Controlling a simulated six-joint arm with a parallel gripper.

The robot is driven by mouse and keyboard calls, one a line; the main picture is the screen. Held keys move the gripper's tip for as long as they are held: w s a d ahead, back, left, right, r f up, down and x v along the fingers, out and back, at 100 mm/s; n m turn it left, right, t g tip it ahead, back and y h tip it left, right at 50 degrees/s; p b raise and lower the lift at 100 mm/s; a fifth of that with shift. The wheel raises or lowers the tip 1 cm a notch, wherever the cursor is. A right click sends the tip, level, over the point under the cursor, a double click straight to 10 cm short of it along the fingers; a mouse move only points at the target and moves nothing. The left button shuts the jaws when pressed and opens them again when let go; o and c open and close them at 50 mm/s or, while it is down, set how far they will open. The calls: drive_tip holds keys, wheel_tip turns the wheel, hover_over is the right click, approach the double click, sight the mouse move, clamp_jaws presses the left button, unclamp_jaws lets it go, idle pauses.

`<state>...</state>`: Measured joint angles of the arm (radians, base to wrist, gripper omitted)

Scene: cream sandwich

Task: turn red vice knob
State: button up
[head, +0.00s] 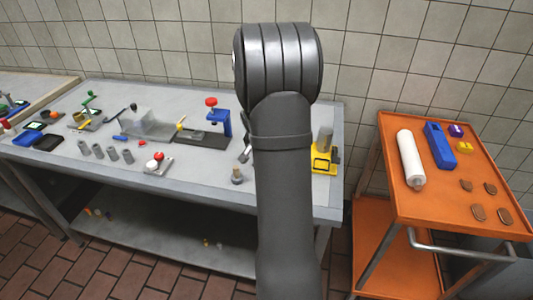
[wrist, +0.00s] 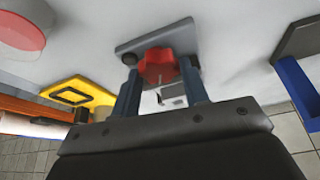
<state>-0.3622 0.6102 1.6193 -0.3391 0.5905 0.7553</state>
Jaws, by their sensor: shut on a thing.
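The red vice knob (wrist: 158,66) shows in the wrist view, standing over a grey plate (wrist: 178,36). My gripper (wrist: 160,74) has one finger on each side of it and is shut on it. The lower part of the vice is mostly hidden by the knob and fingers.
The grey bench (head: 200,180) holds a blue stand with a red top (head: 217,118), a red button box (head: 158,164) and several grey cylinders left of my arm. A yellow device (head: 323,158) stands just right of it. An orange cart (head: 440,205) stands farther right.

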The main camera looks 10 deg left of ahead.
drive_tip(key=shift+m+h, duration=0.3)
drive_tip(key=shift+m, duration=0.4)
drive_tip(key=shift+a, duration=0.1)
drive_tip(key=o, duration=0.7)
drive_tip(key=v, duration=1.7)
drive_tip(key=shift+r, duration=0.25)
drive_tip(key=shift+a, duration=0.1)
